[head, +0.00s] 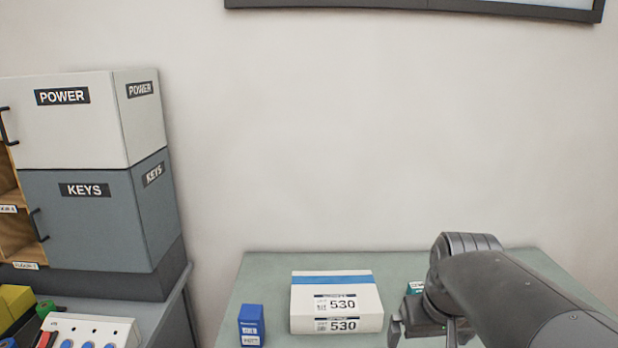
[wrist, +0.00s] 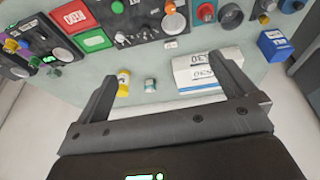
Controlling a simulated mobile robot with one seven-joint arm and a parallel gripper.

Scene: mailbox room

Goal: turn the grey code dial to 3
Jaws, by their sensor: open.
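In the wrist view, panels with round knobs and buttons run along the top edge, tilted. A dark grey round knob (wrist: 230,15) sits at the upper right, and a lighter grey disc (wrist: 146,36) is at the top middle. I cannot tell which, if either, is the code dial, and no numeral setting is readable. My gripper (wrist: 164,70) is open and empty, its fingers spread above the table and apart from the panels. In the head view my gripper (head: 424,330) is at the lower right, beside the white box, and no grey dial can be made out.
A white box marked 530 (head: 337,304) and a blue box (head: 251,326) stand on the green table (head: 262,275). A yellow bottle (wrist: 124,83) and a small teal item (wrist: 150,85) are between my fingers' lines. Cabinets marked POWER (head: 60,130) and KEYS (head: 85,225) stand left.

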